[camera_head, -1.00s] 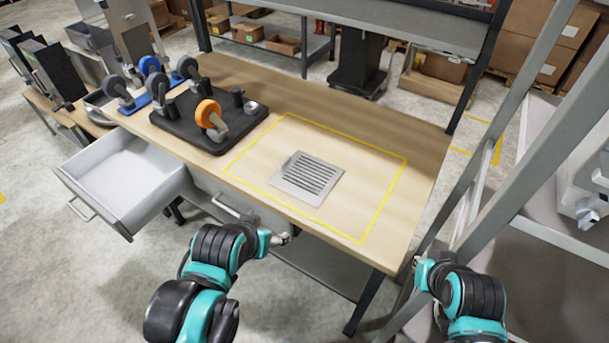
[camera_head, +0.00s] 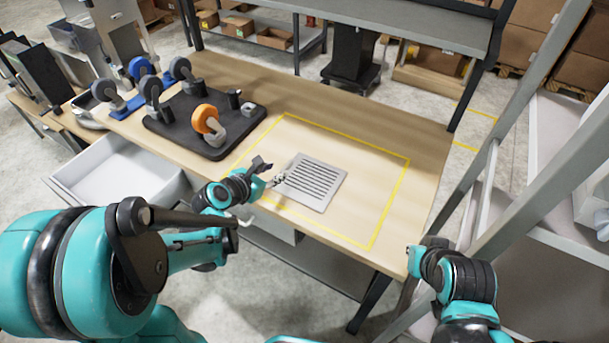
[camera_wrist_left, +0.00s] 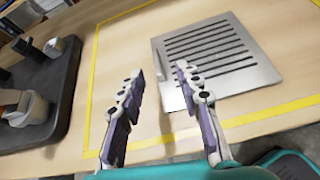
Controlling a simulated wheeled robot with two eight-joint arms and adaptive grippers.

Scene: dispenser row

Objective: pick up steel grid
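The steel grid (camera_head: 310,181) is a flat grey square plate with dark slots. It lies on the wooden table inside a yellow outlined rectangle. It also shows in the left wrist view (camera_wrist_left: 232,82), ahead and to the right of the fingers. My left gripper (camera_head: 268,172) is just left of the grid's left edge. In the left wrist view its two fingers (camera_wrist_left: 158,95) are spread apart with nothing between them but bare table. My right arm (camera_head: 455,280) is at the lower right, off the table; its fingers cannot be made out.
A black tray (camera_head: 245,135) with caster wheels, one of them orange (camera_head: 206,119), sits left of the yellow outline. An open white drawer (camera_head: 125,180) juts out at the table's front left. A grey metal frame (camera_head: 530,190) rises at the right. The table right of the grid is clear.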

